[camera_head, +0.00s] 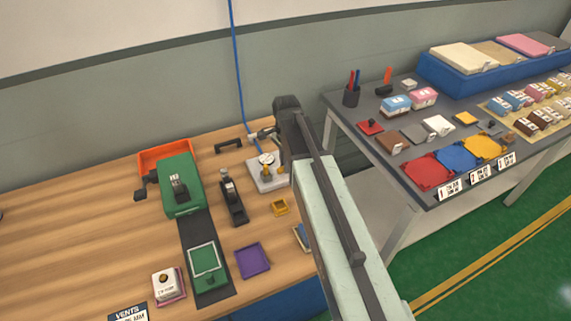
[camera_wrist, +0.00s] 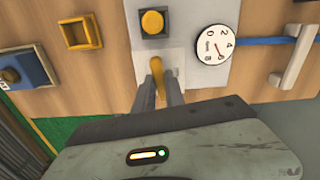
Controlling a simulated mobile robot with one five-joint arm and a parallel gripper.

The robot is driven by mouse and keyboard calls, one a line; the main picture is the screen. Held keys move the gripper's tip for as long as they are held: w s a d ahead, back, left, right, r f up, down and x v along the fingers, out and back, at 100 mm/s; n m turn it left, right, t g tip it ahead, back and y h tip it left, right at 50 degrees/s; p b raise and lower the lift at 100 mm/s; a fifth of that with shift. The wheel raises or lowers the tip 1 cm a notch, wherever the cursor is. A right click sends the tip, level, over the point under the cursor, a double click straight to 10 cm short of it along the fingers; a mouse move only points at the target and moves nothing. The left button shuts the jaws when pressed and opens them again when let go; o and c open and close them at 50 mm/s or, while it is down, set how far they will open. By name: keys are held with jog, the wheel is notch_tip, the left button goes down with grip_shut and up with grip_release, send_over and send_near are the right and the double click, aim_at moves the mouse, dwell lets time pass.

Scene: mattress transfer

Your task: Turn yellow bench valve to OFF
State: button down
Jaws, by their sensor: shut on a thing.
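The yellow bench valve's handle (camera_wrist: 155,68) shows in the wrist view between my fingertips, at the lower part of a pale mounting plate (camera_wrist: 185,60). My gripper (camera_wrist: 158,80) is shut on this handle. The handle points roughly up and down in the wrist view; its base is partly hidden by my fingers. A round dial gauge (camera_wrist: 213,45) is to the right of the handle on the same plate. In the head view the gauge (camera_head: 266,159) and plate (camera_head: 262,186) show on the wooden bench, but my own arm hides my fingertips.
A yellow button on a dark base (camera_wrist: 153,22) is just above the handle. A yellow square frame (camera_wrist: 80,33) and a blue block (camera_wrist: 30,68) lie left. A pale bar handle (camera_wrist: 297,60) and a blue hose (camera_wrist: 262,41) are right. A grey table (camera_head: 375,150) stands right in the head view.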

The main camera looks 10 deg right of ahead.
jog(key=n, duration=1.2)
jog(key=shift+n, duration=2.1)
jog(key=c, duration=1.4)
grip_release()
jog(key=shift+d, duration=0.1)
